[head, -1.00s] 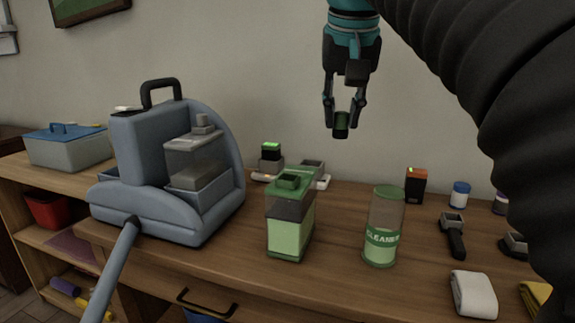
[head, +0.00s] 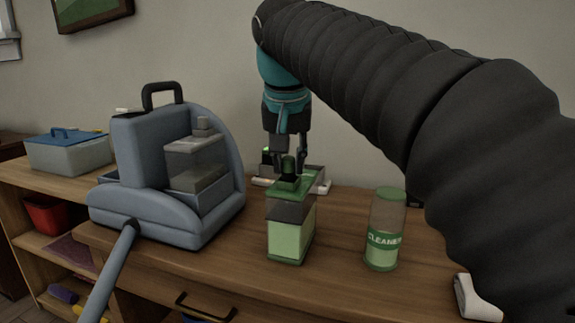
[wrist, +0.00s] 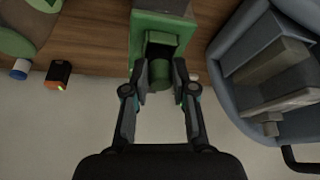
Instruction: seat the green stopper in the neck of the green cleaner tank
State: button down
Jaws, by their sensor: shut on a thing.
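The green cleaner tank (head: 290,238) stands upright on the wooden counter, with a green cap, a raised neck and pale green liquid inside. Its green top and dark neck opening also show in the wrist view (wrist: 142,48). My gripper (head: 288,168) points down over the tank top, shut on the dark green stopper (head: 288,162). In the wrist view the stopper (wrist: 160,73) sits between the fingertips, close to the neck and overlapping its edge. I cannot tell whether the stopper touches the neck or is above it.
The blue-grey cleaning machine (head: 170,220) stands close left of the tank. A clear cleaner bottle (head: 384,235) with a green lid stands to the right. A white-and-grey object (head: 318,178) is behind the tank. A white roll (head: 476,300) lies at front right.

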jog(key=c, duration=1)
grip_release()
jog(key=shift+w+f, duration=0.2)
jog(key=shift+f, duration=0.35)
jog(key=shift+o, duration=0.2)
jog(key=shift+r, duration=0.2)
